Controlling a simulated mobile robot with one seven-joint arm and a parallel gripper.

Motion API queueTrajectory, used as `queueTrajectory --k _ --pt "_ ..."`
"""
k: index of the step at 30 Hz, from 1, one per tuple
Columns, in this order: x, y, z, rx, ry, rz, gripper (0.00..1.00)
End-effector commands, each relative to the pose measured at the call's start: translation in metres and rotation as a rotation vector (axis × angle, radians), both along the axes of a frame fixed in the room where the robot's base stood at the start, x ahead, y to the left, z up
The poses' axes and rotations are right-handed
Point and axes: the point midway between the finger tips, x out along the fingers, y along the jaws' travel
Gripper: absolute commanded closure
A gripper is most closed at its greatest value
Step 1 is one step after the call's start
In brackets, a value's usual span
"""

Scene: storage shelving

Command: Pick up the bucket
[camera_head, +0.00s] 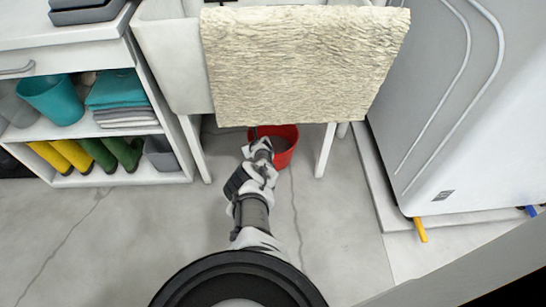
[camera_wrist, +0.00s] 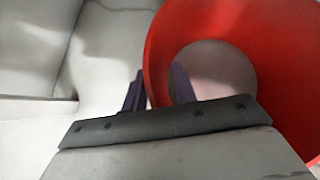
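The red bucket (camera_head: 287,150) stands on the floor below the basin, partly hidden by my arm and the hanging cloth. My gripper (camera_wrist: 159,90) is at the bucket's left rim. Its two dark fingers stand apart, one outside the wall and one over the inside, with the wall between them. I cannot see clear contact on both sides of the wall. In the head view my gripper (camera_head: 260,134) is small and partly hidden.
A textured beige cloth (camera_head: 305,65) hangs above the bucket. White legs (camera_head: 325,152) stand on both sides. A shelf (camera_head: 140,177) with boots and towels is at left, a white appliance (camera_head: 470,110) at right. Floor (camera_head: 150,245) in front is clear.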

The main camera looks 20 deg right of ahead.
Motion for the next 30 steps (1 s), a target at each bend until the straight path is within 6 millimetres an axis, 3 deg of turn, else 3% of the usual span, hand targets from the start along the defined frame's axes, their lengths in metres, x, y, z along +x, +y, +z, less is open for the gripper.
queueTrajectory --k 13,20,30 --pt "0.0057 -0.0002 -0.0043 -0.001 0.0 -0.001 0.72" --pt "0.0056 -0.0003 -0.0045 -0.001 0.0 -0.001 1.0" --pt "0.0055 -0.0001 -0.0047 -0.001 0.0 -0.001 1.0"
